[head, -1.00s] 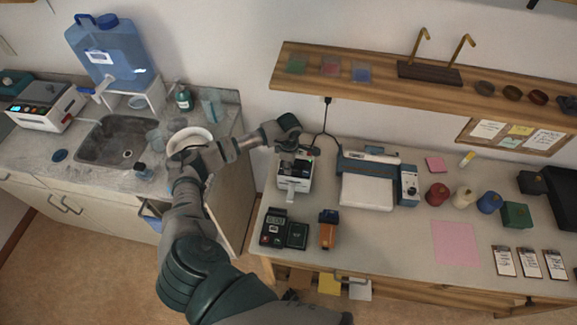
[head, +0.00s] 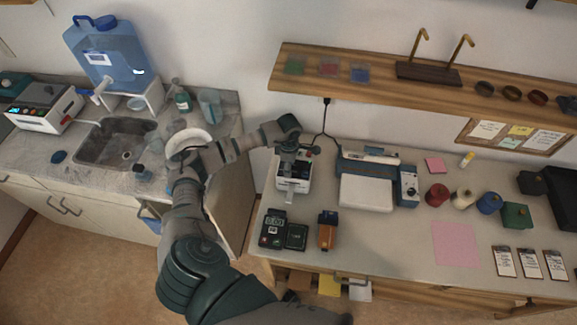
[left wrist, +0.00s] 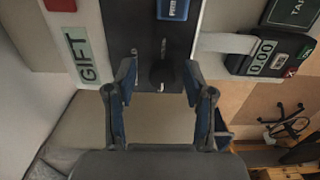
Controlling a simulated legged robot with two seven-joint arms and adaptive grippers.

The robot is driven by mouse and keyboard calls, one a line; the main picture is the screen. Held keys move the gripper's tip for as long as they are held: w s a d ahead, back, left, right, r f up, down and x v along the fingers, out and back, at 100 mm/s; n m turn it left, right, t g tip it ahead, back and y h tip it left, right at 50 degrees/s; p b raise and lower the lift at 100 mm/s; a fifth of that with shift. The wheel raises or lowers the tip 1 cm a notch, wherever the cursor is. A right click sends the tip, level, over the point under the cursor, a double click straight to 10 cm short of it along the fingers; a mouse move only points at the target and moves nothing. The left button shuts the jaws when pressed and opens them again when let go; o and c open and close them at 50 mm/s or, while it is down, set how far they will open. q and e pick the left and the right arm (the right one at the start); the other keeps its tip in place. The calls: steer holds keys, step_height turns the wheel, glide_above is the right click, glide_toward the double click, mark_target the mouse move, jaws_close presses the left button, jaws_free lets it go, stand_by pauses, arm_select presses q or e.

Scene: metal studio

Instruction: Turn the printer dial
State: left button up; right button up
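The printer (head: 303,183) is a small white box with a dark panel at the left back of the work table, partly hidden by my left gripper. A white paper strip comes out of its front. My left gripper (head: 290,157) is over the printer. In the left wrist view its open fingers (left wrist: 160,78) stand on both sides of the dial, apart from each other; I cannot tell whether they touch it. My right gripper is not in view.
A scale (head: 272,230) and an orange device (head: 327,231) stand in front of the printer. A white machine (head: 366,193) with a blue control box (head: 408,187) stands to its right. A wooden shelf (head: 385,93) hangs above. The sink counter (head: 75,172) is at left, across a gap.

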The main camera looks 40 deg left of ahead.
arm_select(q)
step_height(320, 180, up, 12)
stand_by(0.6)
steer(key=shift+f, duration=0.15)
stand_by(0.3)
